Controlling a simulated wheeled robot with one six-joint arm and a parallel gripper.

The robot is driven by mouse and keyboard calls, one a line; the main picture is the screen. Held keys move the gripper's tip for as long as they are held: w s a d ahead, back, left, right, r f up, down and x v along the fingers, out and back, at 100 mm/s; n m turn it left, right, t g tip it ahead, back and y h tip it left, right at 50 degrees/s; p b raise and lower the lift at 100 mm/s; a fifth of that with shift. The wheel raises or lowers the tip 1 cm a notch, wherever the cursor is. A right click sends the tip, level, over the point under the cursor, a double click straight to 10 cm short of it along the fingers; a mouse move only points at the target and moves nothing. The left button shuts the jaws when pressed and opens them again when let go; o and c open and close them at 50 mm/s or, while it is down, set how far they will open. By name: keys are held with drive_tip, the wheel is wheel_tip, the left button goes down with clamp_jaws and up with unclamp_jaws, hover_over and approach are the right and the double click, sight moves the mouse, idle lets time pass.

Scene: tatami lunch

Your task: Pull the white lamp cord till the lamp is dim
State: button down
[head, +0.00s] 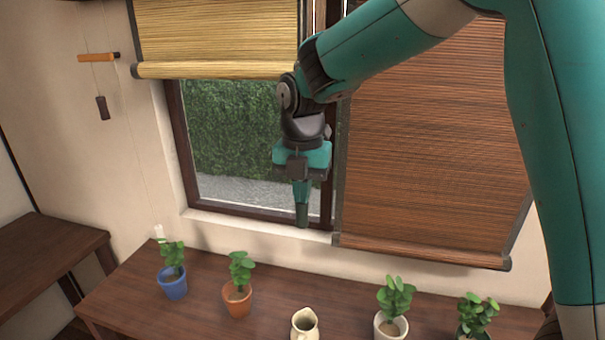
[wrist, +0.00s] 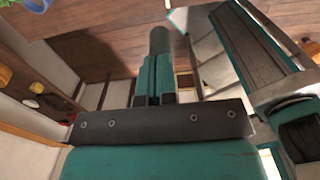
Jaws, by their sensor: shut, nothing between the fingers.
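My gripper (head: 302,216) points down in front of the window, above the far side of the wooden table. It is shut and empty; its closed fingers also show in the wrist view (wrist: 160,45). A small white pull (head: 158,231) hangs at the table's back left, on a thin pale cord against the wall. It is well to the left of my gripper and apart from it. I cannot tell for sure that it is the lamp cord. Another cord with a dark brown weight (head: 102,108) hangs from an orange-brown bar (head: 97,57). I see no lamp in either view.
On the table (head: 340,300) stand a blue-potted plant (head: 173,284), an orange-potted plant (head: 238,297), a cream jug (head: 305,324), a white-potted plant (head: 391,326) and a dark-potted plant (head: 476,318). A yellow blind (head: 220,35) is mostly raised; a brown blind (head: 430,150) hangs low.

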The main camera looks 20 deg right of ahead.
drive_tip(key=shift+s+f, duration=0.1)
drive_tip(key=shift+f, duration=0.1)
wheel_tip(320, 180, up, 5)
drive_tip(key=p, duration=0.4)
wheel_tip(320, 180, up, 9)
drive_tip(key=b, duration=0.2)
drive_tip(key=shift+r+b, duration=0.2)
drive_tip(key=shift+b, duration=0.15)
idle(0.7)
wheel_tip(320, 180, up, 4)
drive_tip(key=shift+a+f+b, duration=0.1)
drive_tip(key=shift+b, duration=1.1)
